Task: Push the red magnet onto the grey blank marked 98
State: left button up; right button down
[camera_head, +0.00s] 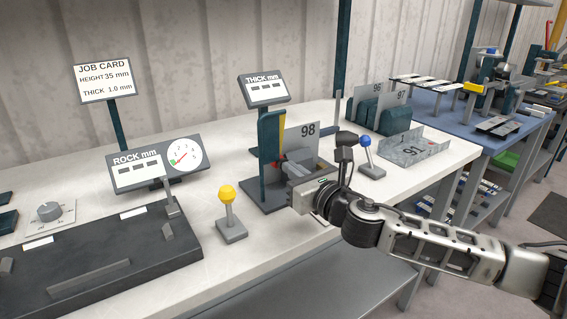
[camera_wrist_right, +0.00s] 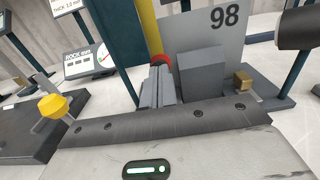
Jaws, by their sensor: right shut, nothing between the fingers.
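The grey blank marked 98 (camera_head: 302,138) stands upright in a dark stand on the bench, beside a yellow-edged post; it also fills the upper right of the wrist view (camera_wrist_right: 222,42). The red magnet (camera_wrist_right: 161,61) shows as a small red arc just beyond my right fingertips, between the yellow strip and the blank; most of it is hidden behind the fingers. My right gripper (camera_head: 284,166) is shut and empty, reaching in low at the blank's front. Its closed fingers (camera_wrist_right: 158,84) point at the magnet; contact cannot be told. My left gripper is not in view.
A yellow-knobbed lever (camera_head: 228,194) stands left of the stand, a blue-knobbed lever (camera_head: 366,143) right of it. Blanks 96 and 97 stand in a rack (camera_head: 366,112) behind. A bent grey part (camera_head: 414,149) lies at the right. Bare bench lies between the levers and front edge.

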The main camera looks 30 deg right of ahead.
jog(key=shift+w+a+p, duration=0.1)
jog(key=shift+w+p, duration=0.25)
jog(key=shift+w, duration=0.7)
dwell(0.4)
jog(key=shift+s+d+f, duration=0.1)
jog(key=shift+s+d, duration=0.1)
jog(key=shift+s, duration=1.75)
jog(key=shift+s+d+b, duration=0.1)
jog(key=shift+s+b, duration=0.75)
jog(key=shift+s, duration=1.4)
jog(key=shift+s+d, duration=0.2)
jog(key=shift+s, duration=1.1)
